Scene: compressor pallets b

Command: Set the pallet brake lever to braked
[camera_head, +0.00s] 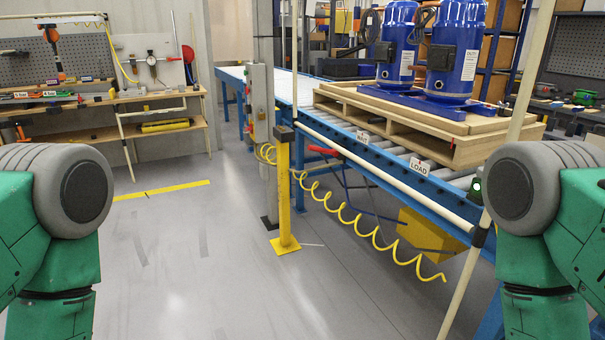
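A red lever handle (324,150) sits on the side of the blue conveyor frame, just below the pale rail, and points to the left. It is the likely brake lever, but I cannot read its setting from here. A wooden pallet (467,150) rests on the conveyor rollers and carries blue compressors (455,50). My two green arms show at the left and right edges of the head view, well apart from the lever. Neither gripper is in view.
The conveyor (380,167) runs from front right to back left. A yellow post (284,190) and a grey control box (260,100) stand beside it. A coiled yellow hose (375,237) hangs below the rail. A workbench (105,133) stands at left. The middle floor is clear.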

